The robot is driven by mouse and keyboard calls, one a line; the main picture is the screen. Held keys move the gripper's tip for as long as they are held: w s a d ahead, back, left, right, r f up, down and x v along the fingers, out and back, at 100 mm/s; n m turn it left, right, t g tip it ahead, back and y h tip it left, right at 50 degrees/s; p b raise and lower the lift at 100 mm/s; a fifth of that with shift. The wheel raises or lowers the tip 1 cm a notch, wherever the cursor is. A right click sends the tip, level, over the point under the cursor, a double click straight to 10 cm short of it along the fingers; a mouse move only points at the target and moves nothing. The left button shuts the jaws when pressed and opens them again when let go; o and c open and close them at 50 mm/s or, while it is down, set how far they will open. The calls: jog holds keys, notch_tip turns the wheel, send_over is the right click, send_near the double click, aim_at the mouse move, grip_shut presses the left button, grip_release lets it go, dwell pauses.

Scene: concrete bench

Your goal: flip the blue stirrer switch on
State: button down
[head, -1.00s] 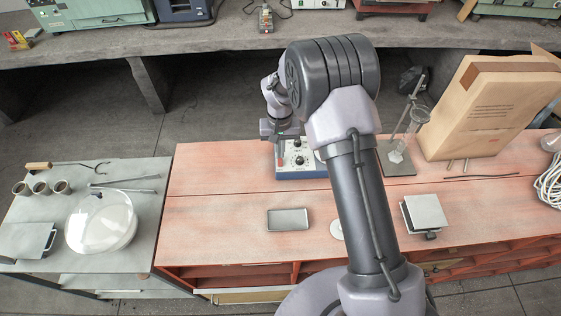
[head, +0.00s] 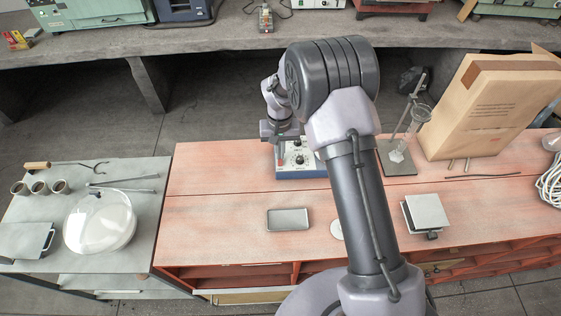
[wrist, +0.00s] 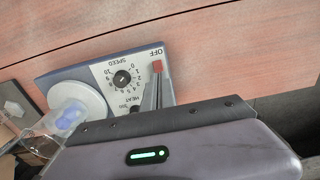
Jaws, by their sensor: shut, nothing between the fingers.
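The blue stirrer (head: 301,172) stands on the red bench, partly behind my arm in the head view. In the wrist view its white panel (wrist: 107,74) carries a SPEED dial (wrist: 123,78) and a HEAT knob partly hidden by my gripper. A red switch (wrist: 158,66) sits at the panel's end beside the word OFF. My gripper (wrist: 155,88) is shut and empty, its fingertips over the panel close to the red switch. I cannot tell whether they touch it. In the head view my gripper (head: 282,146) is over the stirrer's left side.
A round pale plate (wrist: 80,102) with a clear vessel is beside the panel. A grey tray (head: 288,219) lies in front of the stirrer. A stand with glassware (head: 398,158) and a paper bag (head: 490,110) are to the right. The bench left of the stirrer is clear.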

jog(key=shift+f+b, duration=0.4)
jog(key=shift+f, duration=0.15)
notch_tip(320, 180, up, 7)
jog(key=p, duration=0.4)
dwell(0.4)
